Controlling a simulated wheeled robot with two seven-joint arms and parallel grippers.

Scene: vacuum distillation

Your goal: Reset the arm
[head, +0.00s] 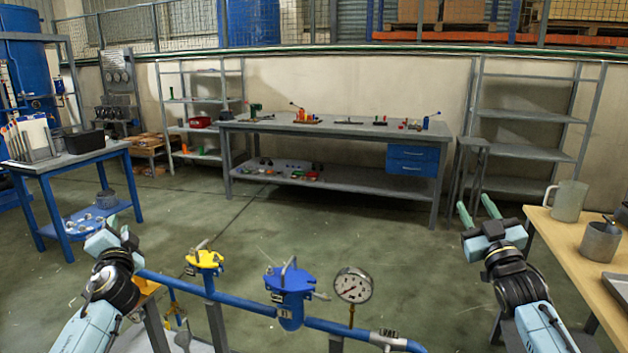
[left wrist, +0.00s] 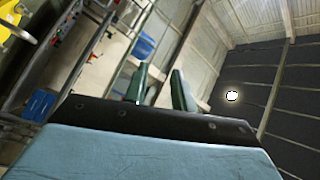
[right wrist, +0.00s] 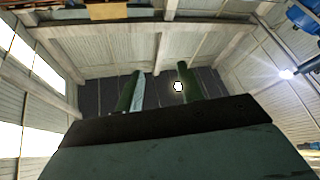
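My left gripper (head: 117,228) is at the lower left of the head view, raised beside the left end of the blue pipe. In the left wrist view its two green fingers (left wrist: 158,86) stand a little apart with nothing between them. My right gripper (head: 478,212) is at the right of the head view, raised in the air left of the wooden table. In the right wrist view its two fingers (right wrist: 158,90) are spread apart and empty, pointing toward the ceiling and far wall.
The blue pipe (head: 243,304) with a yellow valve (head: 205,259), a blue valve (head: 290,279) and a gauge (head: 353,285) runs across the front. The wooden table (head: 560,249) at right bears a beaker (head: 569,201) and a metal cup (head: 600,242).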

